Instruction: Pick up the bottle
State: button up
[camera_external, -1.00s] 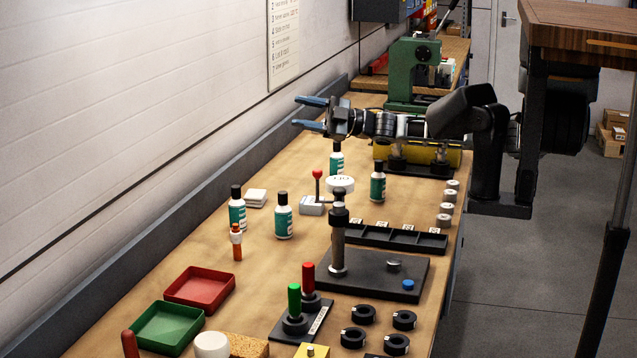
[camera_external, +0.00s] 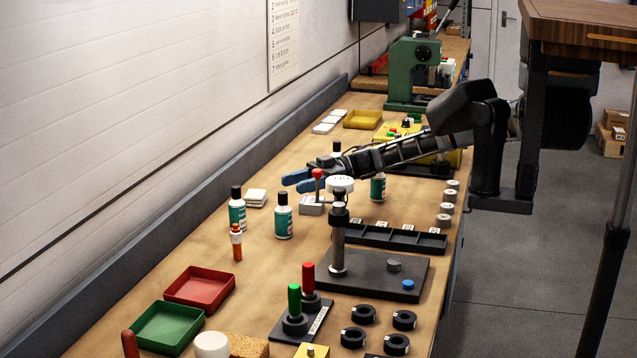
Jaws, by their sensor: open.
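Several alike bottles with black caps, white bodies and teal labels stand upright on the workbench (camera_external: 300,262). Two stand at left, the left bottle (camera_external: 238,214) and the one beside it (camera_external: 283,220). A third bottle (camera_external: 378,190) stands at right, its top hidden by my arm. A fourth bottle (camera_external: 337,148) shows only its cap area behind my arm. My gripper (camera_external: 297,182) is open and empty, with blue fingers pointing left. In the picture it lies just above the second bottle's cap, apart from it; its exact height and depth are hard to tell.
A lever with a red knob (camera_external: 317,174) on a grey block and a post-mounted press (camera_external: 338,232) are close to my gripper. Red (camera_external: 200,288) and green trays are at front left. Bare bench lies left of centre.

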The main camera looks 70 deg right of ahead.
aim_at(283, 192)
jog(key=w+a, duration=0.1)
jog(key=w+a+f+p, duration=0.1)
jog(key=a+f, duration=0.1)
jog(key=a, duration=0.1)
jog(key=shift+w, duration=0.4)
jog(key=shift+c, duration=0.3)
grip_shut()
